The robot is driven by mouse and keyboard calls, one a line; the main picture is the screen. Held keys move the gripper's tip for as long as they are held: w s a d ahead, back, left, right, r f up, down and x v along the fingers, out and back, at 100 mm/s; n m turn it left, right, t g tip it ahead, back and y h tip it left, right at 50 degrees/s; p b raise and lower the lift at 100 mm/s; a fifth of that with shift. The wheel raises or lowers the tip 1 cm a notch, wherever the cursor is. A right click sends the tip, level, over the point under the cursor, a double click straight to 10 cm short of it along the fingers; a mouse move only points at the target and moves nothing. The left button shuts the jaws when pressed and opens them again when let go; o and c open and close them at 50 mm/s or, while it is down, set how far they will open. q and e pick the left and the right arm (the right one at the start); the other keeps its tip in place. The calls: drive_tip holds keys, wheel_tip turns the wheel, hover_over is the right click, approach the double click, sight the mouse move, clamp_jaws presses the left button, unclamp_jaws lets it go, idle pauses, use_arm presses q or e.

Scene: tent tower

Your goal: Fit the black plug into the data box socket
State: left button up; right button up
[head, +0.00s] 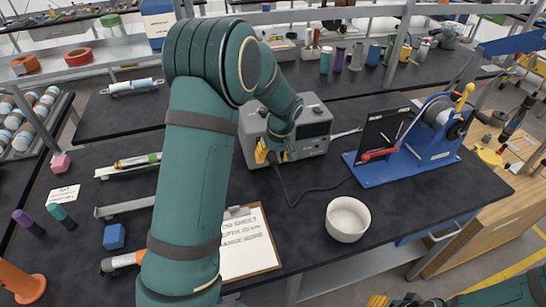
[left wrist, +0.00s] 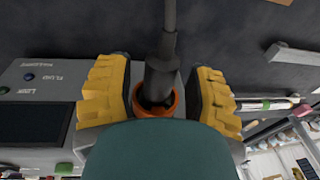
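The data box (head: 311,128) is a grey instrument with a dark display, standing on the black bench in the head view. Its panel (left wrist: 38,80) shows at the left of the left wrist view. My left gripper (head: 270,151) is at the box's front left, fingers down. The plug's cable runs down and right across the bench. The socket is hidden. My right gripper (head: 378,301) shows only as a yellow tip at the bottom edge.
A white bowl (head: 347,219) stands right of the cable. A blue reel stand (head: 405,150) is at the right. A clipboard (head: 250,245) lies at the front, partly behind my left arm. Small parts and a blue cube (head: 114,236) lie at the left.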

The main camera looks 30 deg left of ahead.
use_arm(q)
wheel_tip(320, 180, up, 12)
drive_tip(key=d, duration=0.2)
drive_tip(key=shift+d, duration=0.15)
idle(0.4)
drive_tip(key=shift+f, duration=0.15)
idle(0.3)
